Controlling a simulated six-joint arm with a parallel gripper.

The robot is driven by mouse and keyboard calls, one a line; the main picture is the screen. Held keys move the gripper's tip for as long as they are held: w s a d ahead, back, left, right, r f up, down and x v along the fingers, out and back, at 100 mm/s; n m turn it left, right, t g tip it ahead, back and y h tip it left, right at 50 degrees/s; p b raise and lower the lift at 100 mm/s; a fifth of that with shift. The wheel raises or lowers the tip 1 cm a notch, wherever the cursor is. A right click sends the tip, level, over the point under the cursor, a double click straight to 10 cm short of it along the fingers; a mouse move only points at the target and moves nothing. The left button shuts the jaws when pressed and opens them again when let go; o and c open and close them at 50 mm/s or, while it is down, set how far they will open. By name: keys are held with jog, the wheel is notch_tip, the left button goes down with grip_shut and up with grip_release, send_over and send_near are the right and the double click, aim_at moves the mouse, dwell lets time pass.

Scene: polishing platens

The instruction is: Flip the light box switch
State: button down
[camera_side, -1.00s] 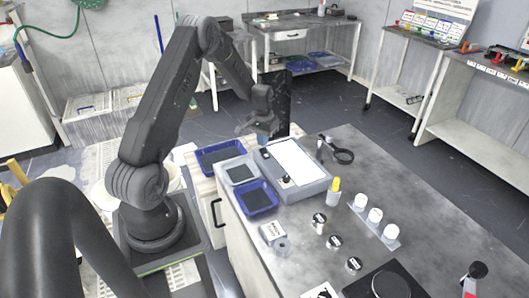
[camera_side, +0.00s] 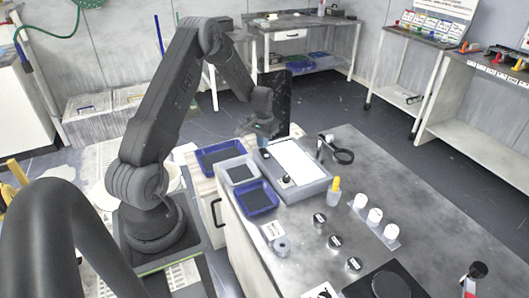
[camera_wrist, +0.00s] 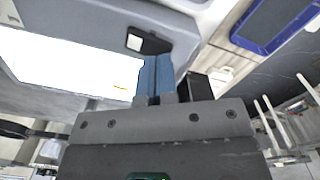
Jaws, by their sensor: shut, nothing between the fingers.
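The light box (camera_side: 314,191) is a grey box with a bright white panel, on the near bench. Its switch (camera_side: 265,154) is a small dark plate at the box's far left corner. In the wrist view the switch (camera_wrist: 136,42) shows a white part on a black plate, and the bright panel lies to its left. My gripper (camera_side: 263,146) is just above that corner. In the wrist view my gripper (camera_wrist: 155,60) has its two blue fingers shut together and empty, with the tips at the black plate's edge. I cannot tell whether they touch it.
Blue trays (camera_side: 262,211) and a grey tray (camera_side: 228,166) lie left of the light box. A round magnifier (camera_side: 343,156) stands at its right. A yellow-capped bottle (camera_side: 334,197) and white cups (camera_side: 374,215) stand nearer. A dark upright panel (camera_side: 282,100) is behind my gripper.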

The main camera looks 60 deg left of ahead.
jog(key=shift+f, duration=1)
dwell(0.3)
jog(key=shift+r, duration=3.55)
jog(key=s+d+r+m+t+y, duration=0.1)
jog(key=s+d+r+m+t, duration=0.2)
jog(key=d+r, duration=1.5)
jog(key=s+d+r+m+t+h, duration=0.1)
jog(key=s+d+r+m+t, duration=0.1)
jog(key=s+d, duration=1.1)
notch_tip(320, 180, up, 3)
jog(key=s+m, duration=0.1)
jog(key=s, duration=0.1)
jog(key=shift+s+d+f+t, duration=0.15)
jog(key=shift+s+d+t, duration=0.15)
jog(key=shift+s+d, duration=0.05)
